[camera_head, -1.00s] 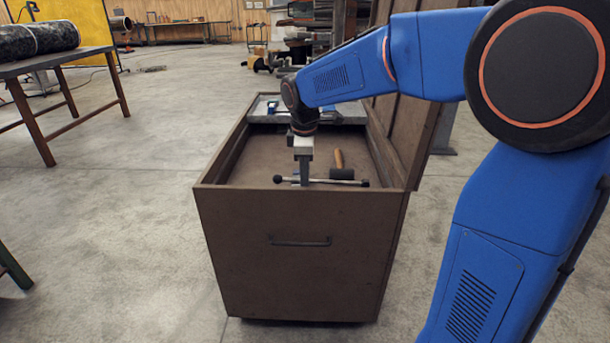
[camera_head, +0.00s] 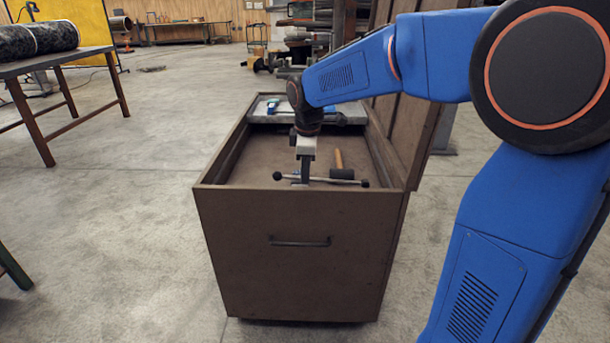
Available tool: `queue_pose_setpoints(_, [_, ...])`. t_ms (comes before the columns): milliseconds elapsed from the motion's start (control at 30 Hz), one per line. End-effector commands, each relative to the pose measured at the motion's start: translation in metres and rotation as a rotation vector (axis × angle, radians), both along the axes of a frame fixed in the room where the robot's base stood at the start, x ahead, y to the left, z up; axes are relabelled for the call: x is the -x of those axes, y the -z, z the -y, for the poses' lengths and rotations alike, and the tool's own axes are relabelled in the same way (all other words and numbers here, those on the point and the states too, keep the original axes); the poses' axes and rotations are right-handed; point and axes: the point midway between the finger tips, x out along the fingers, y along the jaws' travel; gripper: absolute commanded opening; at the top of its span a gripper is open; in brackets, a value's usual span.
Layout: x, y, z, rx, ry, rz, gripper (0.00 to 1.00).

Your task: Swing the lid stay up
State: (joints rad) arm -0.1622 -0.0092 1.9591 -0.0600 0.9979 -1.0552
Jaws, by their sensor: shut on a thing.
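The lid stay (camera_head: 325,181) is a thin metal rod with dark knobs at its ends. It lies nearly level, left to right, just behind the front wall of a brown chest (camera_head: 297,250). My gripper (camera_head: 304,181) points straight down into the chest and is shut on the stay, left of the rod's middle. The fingertips are partly hidden by the chest's front wall. The open lid (camera_head: 408,135) stands up along the chest's right side, partly behind my arm.
A mallet (camera_head: 339,160) with a wooden handle lies in the chest, close behind the stay. A grey tray (camera_head: 345,113) with tools sits at the chest's far end. A table (camera_head: 40,66) stands at left. The floor left of the chest is clear.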

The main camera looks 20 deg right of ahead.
Motion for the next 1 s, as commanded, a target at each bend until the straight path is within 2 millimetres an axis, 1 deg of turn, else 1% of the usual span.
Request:
queue_pose_setpoints(367, [0.004,-0.041,0.016,-0.222,0.008,0.076,0.00])
queue_pose_setpoints(600, [0.010,-0.069,0.033,-0.394,0.009,0.132,0.00])
queue_pose_setpoints(800, [0.014,-0.087,0.048,-0.525,0.007,0.174,0.00])
queue_pose_setpoints(1000, [0.019,-0.100,0.061,-0.630,0.006,0.207,0.00])
